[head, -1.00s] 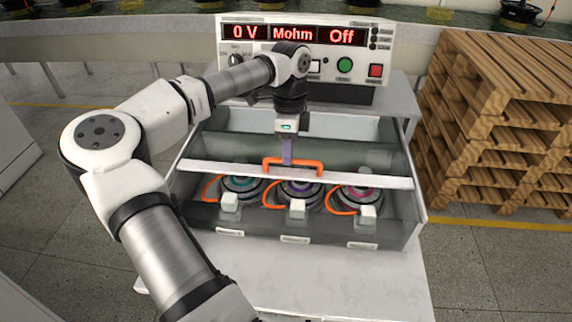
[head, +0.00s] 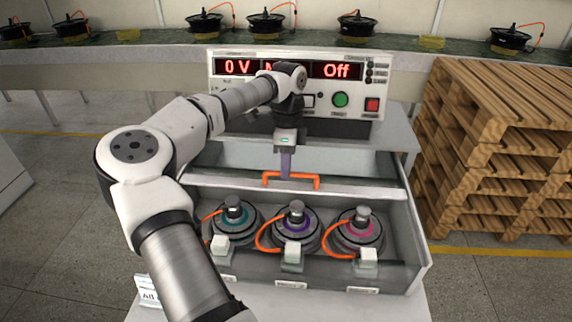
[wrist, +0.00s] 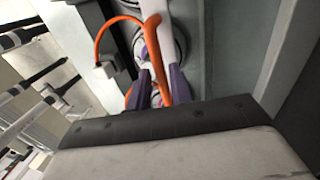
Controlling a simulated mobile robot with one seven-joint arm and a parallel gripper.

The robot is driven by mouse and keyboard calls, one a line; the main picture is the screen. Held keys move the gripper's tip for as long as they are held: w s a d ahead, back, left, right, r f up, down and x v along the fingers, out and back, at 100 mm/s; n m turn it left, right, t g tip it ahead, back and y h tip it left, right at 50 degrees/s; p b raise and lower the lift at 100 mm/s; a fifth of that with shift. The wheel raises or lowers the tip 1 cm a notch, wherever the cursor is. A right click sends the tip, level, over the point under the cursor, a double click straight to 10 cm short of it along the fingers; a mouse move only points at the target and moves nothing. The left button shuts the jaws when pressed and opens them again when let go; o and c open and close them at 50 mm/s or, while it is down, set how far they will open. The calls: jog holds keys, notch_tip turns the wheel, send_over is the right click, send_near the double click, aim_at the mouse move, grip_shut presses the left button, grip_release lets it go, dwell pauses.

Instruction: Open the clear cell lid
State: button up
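The clear lid (head: 345,190) of the cell shows as a pale front rail across the box, with an orange handle (head: 308,180) on it. My gripper (head: 286,174) points down at the handle. In the wrist view, its two purple fingers (wrist: 160,84) lie on either side of the orange handle bar (wrist: 155,42) and appear shut on it. The rail stands behind the three hub motors, which show without the pane in front: teal-ringed (head: 233,222), purple-ringed (head: 296,224) and pink-ringed (head: 360,230). The pane's exact angle is hard to tell.
A tester panel (head: 222,84) with red displays stands behind the box, partly hidden by my arm. Stacked wooden pallets (head: 480,150) stand close on the right. Orange cables (head: 268,232) run to white blocks at the box front. A conveyor (head: 110,52) crosses the back.

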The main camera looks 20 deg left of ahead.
jog(key=shift+o, duration=1.1)
notch_tip(320, 180, up, 14)
jog(key=w+b, duration=0.2)
jog(key=shift+w+a+f, duration=0.2)
jog(key=shift+w+a, duration=0.1)
jog(key=shift+a, duration=0.1)
